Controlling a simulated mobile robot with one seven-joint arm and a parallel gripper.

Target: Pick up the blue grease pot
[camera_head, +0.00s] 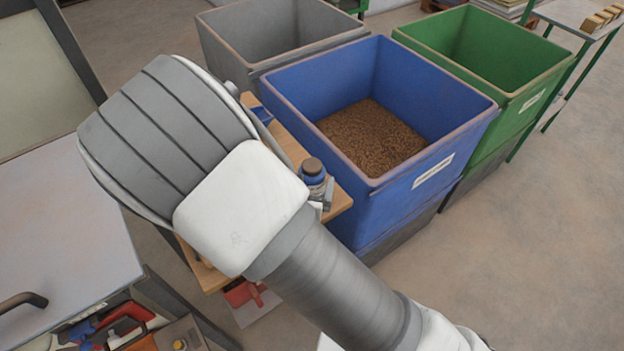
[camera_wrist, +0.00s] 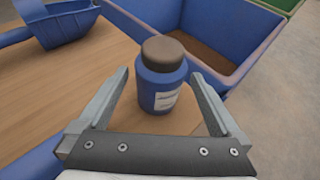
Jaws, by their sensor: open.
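The blue grease pot (camera_wrist: 162,82) stands upright on a wooden board in the wrist view, with a brown lid and a white label. My gripper (camera_wrist: 164,85) is open, with one finger on each side of the pot. Gaps show between the pot and both fingers, and the pot's base is partly close to the gripper body. In the head view the pot (camera_head: 313,177) shows near the right end of the board, beside my arm. My arm hides most of the gripper there.
A blue bin (camera_head: 440,150) holding brown granules stands right behind the board (camera_head: 342,200). A grey bin (camera_head: 225,50) and a green bin (camera_head: 540,85) stand beside it. A blue scoop (camera_wrist: 68,24) lies on the board left of the pot. Open floor lies at the right.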

